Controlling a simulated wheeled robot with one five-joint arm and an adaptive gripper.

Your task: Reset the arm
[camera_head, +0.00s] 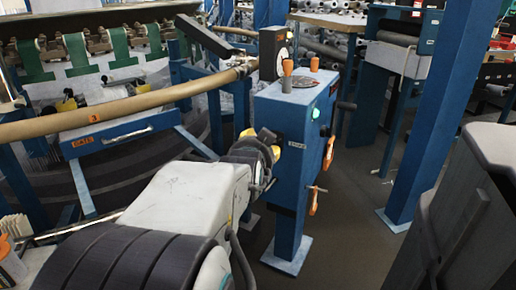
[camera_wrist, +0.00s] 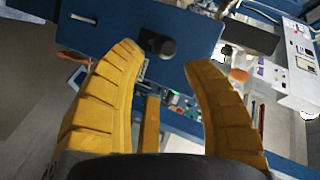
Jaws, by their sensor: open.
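My gripper (camera_wrist: 160,62) has two yellow ribbed fingers, which stand wide apart in the wrist view with nothing between them. A blue panel with a dark round knob (camera_wrist: 168,48) lies beyond the fingertips; I cannot tell the exact gap. In the head view my white and black arm reaches forward from the bottom. Its end, with bits of yellow finger (camera_head: 270,143), is at the left side of a blue control cabinet (camera_head: 308,110). The wrist partly hides the fingers there, and I cannot tell whether they touch the cabinet.
The cabinet has orange handles (camera_head: 314,205), a green light (camera_head: 316,113) and orange knobs on top. A long tan roller (camera_head: 120,110) and loom frame stand at the left. A blue post (camera_head: 425,110) rises at the right. Grey floor (camera_head: 350,225) is open between cabinet and post.

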